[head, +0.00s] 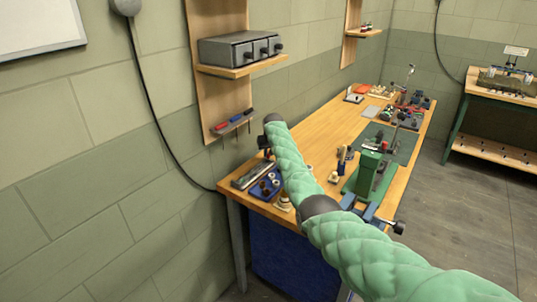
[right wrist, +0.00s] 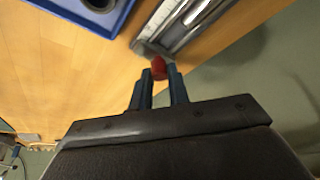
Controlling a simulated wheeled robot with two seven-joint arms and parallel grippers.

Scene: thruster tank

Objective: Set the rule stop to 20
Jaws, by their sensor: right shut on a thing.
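The rule (right wrist: 165,28) is a long pale metal scale with grey rails, at the top of the right wrist view; its numbers are too small to read. In the head view the rule (head: 250,175) lies near the left corner of the workbench. A small red piece (right wrist: 158,68), apparently the rule stop, is at the rule's near end. My right gripper (right wrist: 162,76) is shut on this red piece between its blue fingertips. In the head view my right gripper (head: 265,151) is small, above the rule. My left gripper is not in view.
A blue tray (right wrist: 72,28) with round parts lies beside the rule; it also shows in the head view (head: 258,191). A green machine (head: 368,170) stands to the right on the workbench (head: 335,135). A wall shelf (head: 235,122) holds pens above the rule.

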